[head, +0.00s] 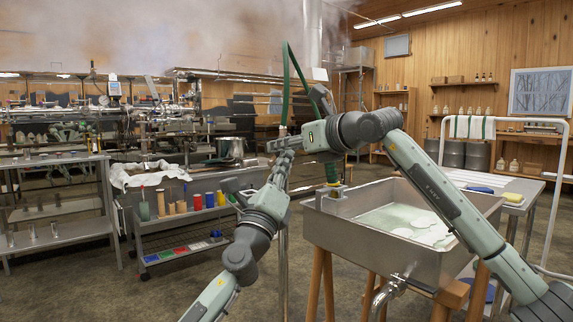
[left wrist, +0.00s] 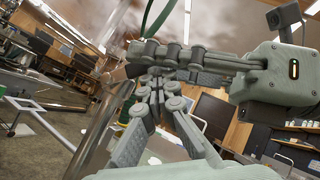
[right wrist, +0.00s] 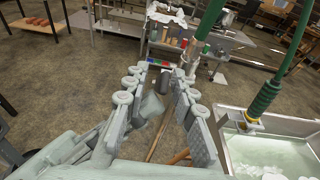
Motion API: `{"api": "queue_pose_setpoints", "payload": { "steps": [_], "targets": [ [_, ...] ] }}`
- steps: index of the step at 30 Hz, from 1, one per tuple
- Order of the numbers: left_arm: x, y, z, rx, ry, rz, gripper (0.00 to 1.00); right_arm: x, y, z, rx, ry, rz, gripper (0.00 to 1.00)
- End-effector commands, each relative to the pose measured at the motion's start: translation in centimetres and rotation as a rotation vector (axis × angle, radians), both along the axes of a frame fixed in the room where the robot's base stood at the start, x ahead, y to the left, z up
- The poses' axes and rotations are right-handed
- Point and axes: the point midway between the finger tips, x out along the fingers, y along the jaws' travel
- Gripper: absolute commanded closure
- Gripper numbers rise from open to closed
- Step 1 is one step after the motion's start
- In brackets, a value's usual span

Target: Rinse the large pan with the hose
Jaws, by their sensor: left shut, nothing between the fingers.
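A large steel pan-like basin (head: 440,262) stands on wooden legs with a tap at its front; pale, cloudy liquid and white pieces lie in it. The green hose (head: 286,85) arches up from a fitting at the basin's left corner (right wrist: 266,98) and hangs down on a metal end left of the basin. My right gripper (right wrist: 163,85) is open beside the hanging hose, with no hose seen between its fingers. My left gripper (left wrist: 161,80) is shut and empty, close under the right gripper; the two overlap in the head view. Whether they touch is unclear.
A low cart (head: 180,243) with colored containers and a steel pot (head: 231,148) stand behind my left arm. A steel table (head: 55,208) is at far left. A side table with a yellow sponge (head: 513,197) is right of the basin. Open floor lies in front.

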Motion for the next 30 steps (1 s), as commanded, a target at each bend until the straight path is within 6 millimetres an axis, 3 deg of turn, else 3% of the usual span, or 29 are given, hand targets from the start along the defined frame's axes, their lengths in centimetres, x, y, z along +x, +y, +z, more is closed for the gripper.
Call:
{"api": "queue_pose_setpoints", "payload": {
  "steps": [14,30],
  "targets": [
    [-0.1,0.0,0.0,-0.001,-0.002,-0.001,1.00,-0.7,-0.9,-0.2,-0.006,0.006,-0.005,0.72],
    [0.0,-0.1,-0.2,0.001,0.001,-0.002,1.00,-10.4,-7.9,0.7,-0.006,0.007,-0.005,0.72]
  ]
}}
